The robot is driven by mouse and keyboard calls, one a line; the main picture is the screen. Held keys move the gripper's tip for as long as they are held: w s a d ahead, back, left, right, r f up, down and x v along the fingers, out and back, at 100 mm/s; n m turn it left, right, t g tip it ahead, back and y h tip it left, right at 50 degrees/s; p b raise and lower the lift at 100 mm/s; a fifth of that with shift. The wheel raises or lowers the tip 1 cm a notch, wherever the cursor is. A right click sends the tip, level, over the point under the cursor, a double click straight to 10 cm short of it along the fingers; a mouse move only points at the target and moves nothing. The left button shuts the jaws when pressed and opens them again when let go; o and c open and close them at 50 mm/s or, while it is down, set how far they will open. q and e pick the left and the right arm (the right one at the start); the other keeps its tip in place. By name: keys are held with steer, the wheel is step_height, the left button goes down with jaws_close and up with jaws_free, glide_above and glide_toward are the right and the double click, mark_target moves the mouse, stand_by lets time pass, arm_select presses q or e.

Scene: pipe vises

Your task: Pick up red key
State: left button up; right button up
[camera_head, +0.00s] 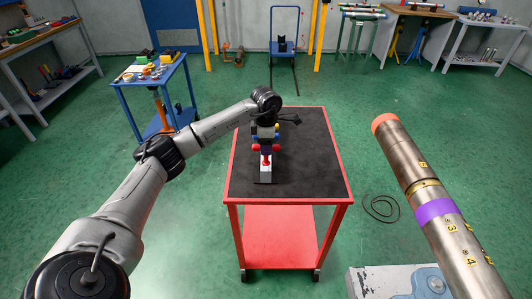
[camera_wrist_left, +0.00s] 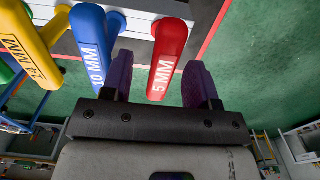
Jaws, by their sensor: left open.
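The red key (camera_wrist_left: 166,60), marked 5 MM, stands in a light holder (camera_head: 265,174) on the red-framed table. My left gripper (camera_wrist_left: 159,68) is open, with its two purple fingers on either side of the red key's handle in the left wrist view. Gaps show between the fingers and the handle. A blue key (camera_wrist_left: 91,45) marked 10 MM is just left of the left finger, with a yellow key (camera_wrist_left: 30,45) marked 14 MM beyond it. In the head view the left gripper (camera_head: 264,124) is over the rack and its fingertips are hard to make out. My right gripper is not in view.
The dark top of the red table (camera_head: 318,170) is clear around the holder. A large metal pipe (camera_head: 437,213) with a purple band rises at the right. A blue cart (camera_head: 152,90) with small parts stands at the back left. A black cable (camera_head: 381,208) lies on the floor.

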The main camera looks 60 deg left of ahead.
mark_target(266, 162)
arm_select(q)
step_height(266, 162, down, 4)
steer(key=shift+s+d+f+b, duration=0.1)
steer(key=shift+s+b, duration=0.05)
steer(key=shift+b, duration=0.35)
steer(key=shift+c, duration=0.5)
jaws_close()
